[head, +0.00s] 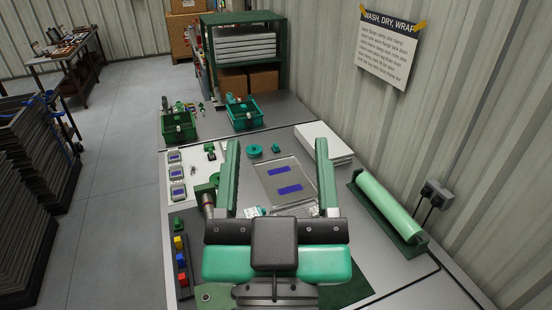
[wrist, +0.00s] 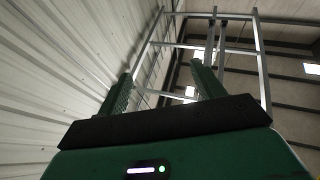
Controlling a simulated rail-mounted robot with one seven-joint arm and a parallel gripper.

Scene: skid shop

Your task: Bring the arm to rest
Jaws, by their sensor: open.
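My gripper (head: 277,165) is in the middle of the head view, over the near part of the workbench. Its two green fingers stand wide apart with nothing between them that they touch. Behind the gap a clear tray (head: 297,178) with blue marks lies on the bench. In the wrist view my gripper (wrist: 163,88) also shows open and empty. That view faces the corrugated wall (wrist: 60,65), a metal frame (wrist: 262,60) and the roof.
Two green crates (head: 180,126) with parts stand at the back of the bench. A green roll (head: 390,208) lies at the right by the wall. White sheets (head: 325,142) lie behind the right finger. Coloured blocks (head: 181,262) sit at the near left. The floor (head: 110,190) left of the bench is clear.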

